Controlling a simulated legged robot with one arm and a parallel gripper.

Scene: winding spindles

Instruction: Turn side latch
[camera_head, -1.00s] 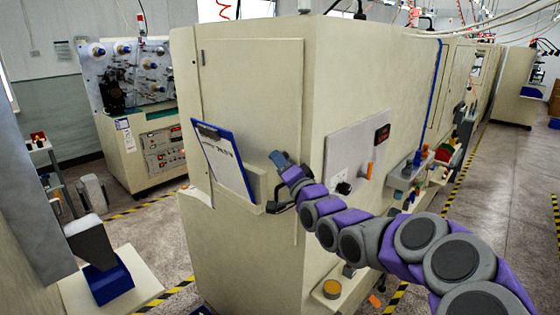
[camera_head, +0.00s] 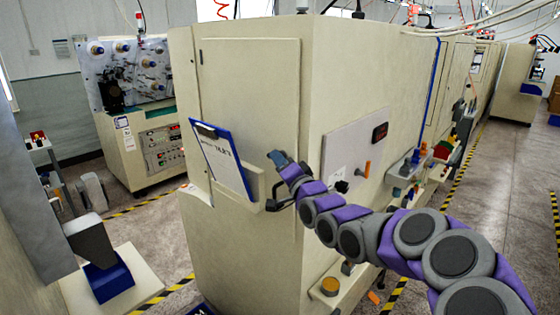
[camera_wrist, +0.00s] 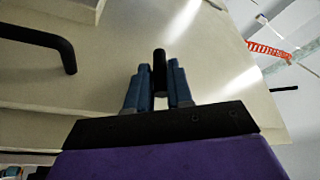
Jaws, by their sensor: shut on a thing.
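The side latch shows as a small black upright peg (camera_wrist: 159,72) on the cream cabinet face in the wrist view. My gripper (camera_wrist: 159,90) has its two blue fingers on either side of this peg and is shut on it. In the head view my gripper (camera_head: 277,158) is at the cabinet's front face, right of the clipboard, and its fingers hide the latch. I cannot tell the latch's angle there.
The cream cabinet (camera_head: 250,95) fills the middle. A blue clipboard (camera_head: 222,160) hangs in a holder on its front. A black handle (camera_head: 277,204) sits just below my gripper and shows left in the wrist view (camera_wrist: 45,40). A side panel (camera_head: 352,155) carries an orange knob (camera_head: 367,169).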

